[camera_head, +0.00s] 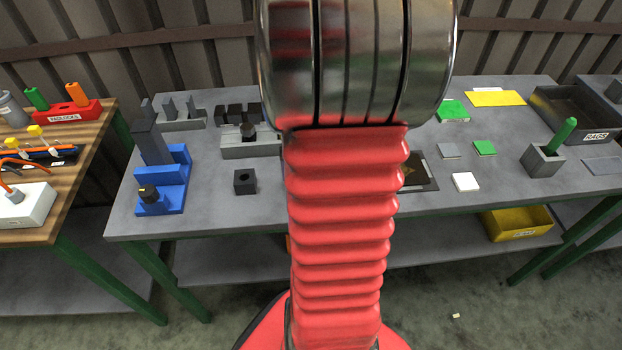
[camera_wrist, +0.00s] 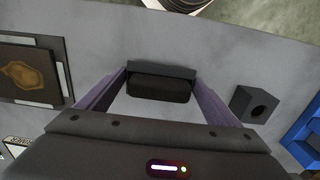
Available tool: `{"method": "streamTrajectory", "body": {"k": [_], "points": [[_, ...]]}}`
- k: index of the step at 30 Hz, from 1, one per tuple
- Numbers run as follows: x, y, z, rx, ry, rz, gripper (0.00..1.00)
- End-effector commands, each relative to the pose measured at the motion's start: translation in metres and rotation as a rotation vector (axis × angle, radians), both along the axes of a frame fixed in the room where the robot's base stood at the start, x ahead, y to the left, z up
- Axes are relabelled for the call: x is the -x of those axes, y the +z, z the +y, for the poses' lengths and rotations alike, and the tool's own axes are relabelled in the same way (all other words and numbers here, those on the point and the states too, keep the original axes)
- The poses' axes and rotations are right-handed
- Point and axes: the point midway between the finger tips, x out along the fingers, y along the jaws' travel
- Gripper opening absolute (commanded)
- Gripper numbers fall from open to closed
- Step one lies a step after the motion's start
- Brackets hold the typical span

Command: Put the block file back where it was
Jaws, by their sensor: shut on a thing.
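In the wrist view my gripper (camera_wrist: 161,77) has its two purple fingers on either side of a dark block with a grey strip along one edge, which I take to be the block file (camera_wrist: 160,89). The fingers are shut on its ends. The grey bench top (camera_wrist: 225,50) lies below it; I cannot tell whether the block touches the bench. In the head view my arm hides the gripper and the block.
A dark cube with a round hole (camera_head: 245,182) stands near the gripper, also in the wrist view (camera_wrist: 254,104). A blue stepped fixture (camera_head: 174,175) is at left. A dark plaque (camera_head: 418,172) lies right of my arm. Grey holders (camera_head: 250,146) stand behind.

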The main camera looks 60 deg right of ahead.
Motion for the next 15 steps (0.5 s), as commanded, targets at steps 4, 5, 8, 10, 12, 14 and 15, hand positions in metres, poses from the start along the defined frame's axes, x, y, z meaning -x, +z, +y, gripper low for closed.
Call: {"method": "streamTrajectory", "body": {"k": [4, 5, 8, 10, 12, 14, 15], "points": [[0.0002, -0.0060, -0.0001, 0.000, -0.001, 0.000, 0.61], [0.0002, -0.0058, -0.0002, 0.001, -0.001, -0.001, 0.61], [0.0002, -0.0055, -0.0003, 0.001, -0.001, -0.001, 0.61], [0.0002, -0.0057, -0.0004, 0.001, -0.001, -0.001, 0.61], [0.0004, -0.0071, -0.0004, 0.000, -0.001, 0.000, 0.61], [0.0005, -0.0076, -0.0003, 0.000, -0.001, 0.000, 0.88], [0.0005, -0.0075, -0.0003, 0.000, -0.001, 0.000, 0.91]]}}
